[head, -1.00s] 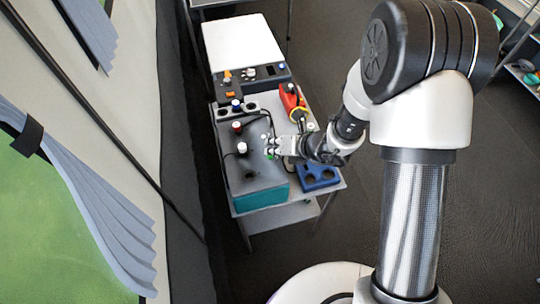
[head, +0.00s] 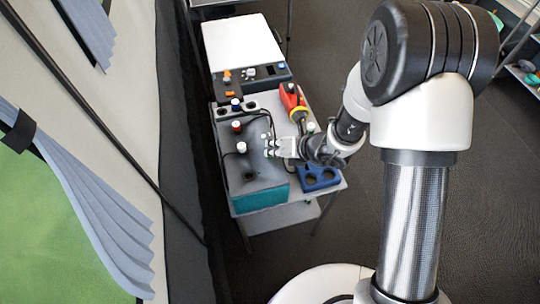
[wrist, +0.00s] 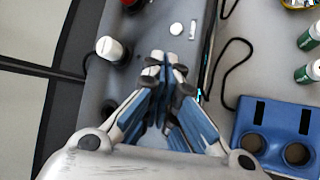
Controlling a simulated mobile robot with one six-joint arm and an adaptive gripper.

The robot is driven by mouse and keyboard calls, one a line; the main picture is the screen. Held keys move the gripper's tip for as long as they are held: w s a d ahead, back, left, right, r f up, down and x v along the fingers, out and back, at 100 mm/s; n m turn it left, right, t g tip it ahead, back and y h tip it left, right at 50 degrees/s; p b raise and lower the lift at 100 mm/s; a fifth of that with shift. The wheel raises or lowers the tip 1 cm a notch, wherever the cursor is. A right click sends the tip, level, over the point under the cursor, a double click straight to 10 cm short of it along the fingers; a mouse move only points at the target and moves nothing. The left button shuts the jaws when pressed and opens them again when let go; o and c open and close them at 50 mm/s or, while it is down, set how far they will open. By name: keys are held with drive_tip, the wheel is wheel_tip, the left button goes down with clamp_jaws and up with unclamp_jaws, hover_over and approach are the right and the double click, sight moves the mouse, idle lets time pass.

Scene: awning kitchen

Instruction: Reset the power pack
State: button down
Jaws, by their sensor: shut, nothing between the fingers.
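The power pack (head: 262,197) is a grey box with a teal front on the near end of the bench. A white-capped knob (head: 241,147) and a red knob (head: 236,126) stand on its top. The wrist view shows the white-capped plug (wrist: 112,48) with a black lead, left of my gripper. A round white button (wrist: 176,28) and a small white switch-like piece (wrist: 193,30) lie on the grey top just beyond my fingertips. My gripper (wrist: 166,62) is shut and empty over the pack's top; it also shows in the head view (head: 270,148). Contact cannot be told.
A blue holder with round holes (wrist: 270,140) stands right of the pack. Green-and-white cylinders (wrist: 310,72) stand behind it. A red and yellow tool (head: 293,103) lies farther back. A black unit (head: 262,75) and a white panel (head: 238,42) are at the far end.

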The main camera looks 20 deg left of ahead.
idle(0.5)
drive_tip(key=shift+r+p, duration=0.5)
drive_tip(key=shift+r, duration=0.15)
drive_tip(key=shift+r+p, duration=2)
drive_tip(key=shift+r, duration=0.5)
